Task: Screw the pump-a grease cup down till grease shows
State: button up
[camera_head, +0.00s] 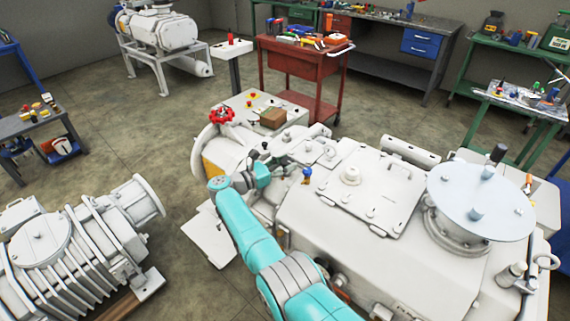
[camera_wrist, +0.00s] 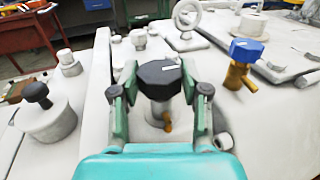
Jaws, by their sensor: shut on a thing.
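A grease cup with a dark, many-sided cap (camera_wrist: 158,74) and a small brass spout (camera_wrist: 167,121) stands between my fingers in the wrist view. A light mark lies on top of the cap. My gripper (camera_wrist: 159,88) is shut on the cap's two sides, and its fingers hide part of the cup's body. In the head view my gripper (camera_head: 272,165) is over the left part of the white pump (camera_head: 320,225), and the cup is too small to make out. Whether any grease shows cannot be told.
A blue-capped brass cup (camera_wrist: 243,62) stands close to the right of my gripper, also in the head view (camera_head: 307,174). A black-knobbed fitting (camera_wrist: 45,110) is at the left, and a lifting ring (camera_wrist: 187,16) is beyond. A red handwheel (camera_head: 221,115) is on the pump's far left.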

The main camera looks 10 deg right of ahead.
jog(key=o, duration=1.1)
jog(key=shift+o, duration=0.2)
jog(key=v, duration=1.2)
